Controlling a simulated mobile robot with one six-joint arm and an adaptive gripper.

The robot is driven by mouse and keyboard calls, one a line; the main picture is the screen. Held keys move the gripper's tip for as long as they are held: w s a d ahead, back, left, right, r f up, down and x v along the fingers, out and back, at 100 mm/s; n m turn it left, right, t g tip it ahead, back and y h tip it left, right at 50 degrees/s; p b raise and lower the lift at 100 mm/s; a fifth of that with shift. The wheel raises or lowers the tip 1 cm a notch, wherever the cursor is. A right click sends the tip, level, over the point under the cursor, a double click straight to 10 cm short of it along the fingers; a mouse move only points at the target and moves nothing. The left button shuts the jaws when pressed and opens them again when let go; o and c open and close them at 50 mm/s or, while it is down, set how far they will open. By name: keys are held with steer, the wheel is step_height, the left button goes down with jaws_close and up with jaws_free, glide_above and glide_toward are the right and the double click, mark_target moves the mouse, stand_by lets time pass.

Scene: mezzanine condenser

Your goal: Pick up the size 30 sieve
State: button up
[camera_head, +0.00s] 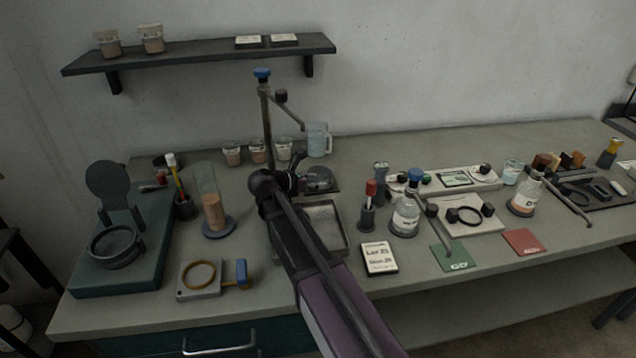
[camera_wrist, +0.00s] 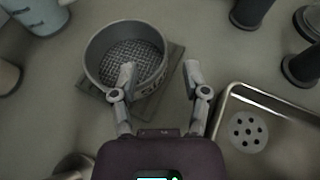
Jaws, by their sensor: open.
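A round dark grey sieve (camera_wrist: 112,72) with a coarse mesh floor sits on a dark square pad (camera_wrist: 172,58) in the wrist view. Faint marks show on its near wall, but I cannot read a size. In the head view the sieve (camera_head: 319,179) stands behind the metal tray, partly hidden by my arm. My gripper (camera_wrist: 160,73) is open and empty. In the wrist view its left finger overlaps the sieve's inside and its right finger lies outside, right of the rim. I cannot tell the height between fingertips and rim.
A metal tray (camera_head: 338,211) lies close in front of the sieve. A stand with a blue knob (camera_head: 262,73) rises behind my gripper. A clear jug (camera_head: 319,139) and several small cups (camera_head: 258,150) stand behind. A red-topped holder (camera_head: 369,207) stands to the right.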

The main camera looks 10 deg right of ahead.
mark_target(331, 180)
steer(key=shift+b+x, duration=1.05)
steer(key=shift+x, duration=1.55)
steer(key=shift+w, duration=0.1)
jaws_close()
